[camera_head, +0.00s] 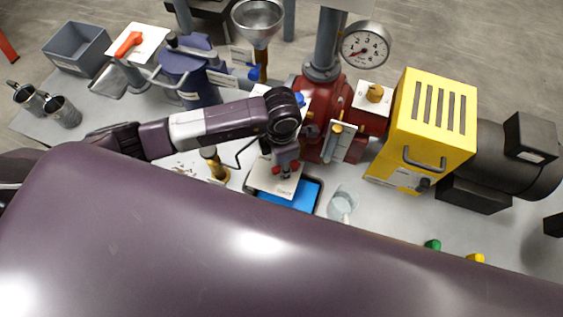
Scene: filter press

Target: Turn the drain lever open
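My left arm comes in from the left, and its gripper (285,171) points down in front of the red pump body. It is over a pale plate (268,182) at the edge of a blue tray (307,194). The fingers are small and partly hidden, so their opening and any contact are unclear. I cannot tell which part is the drain lever. An orange-red lever (128,43) lies on a white plate at the upper left. A blue-tipped lever (253,72) is beside the blue vessel (190,75). My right gripper is not in view.
A gauge (364,46) and a yellow slotted housing (432,125) stand right of the pump. A funnel (258,18) rises behind. A clear beaker (342,204) stands by the tray. A grey bin (76,48) and metal cups (62,111) are at left. My purple body hides the foreground.

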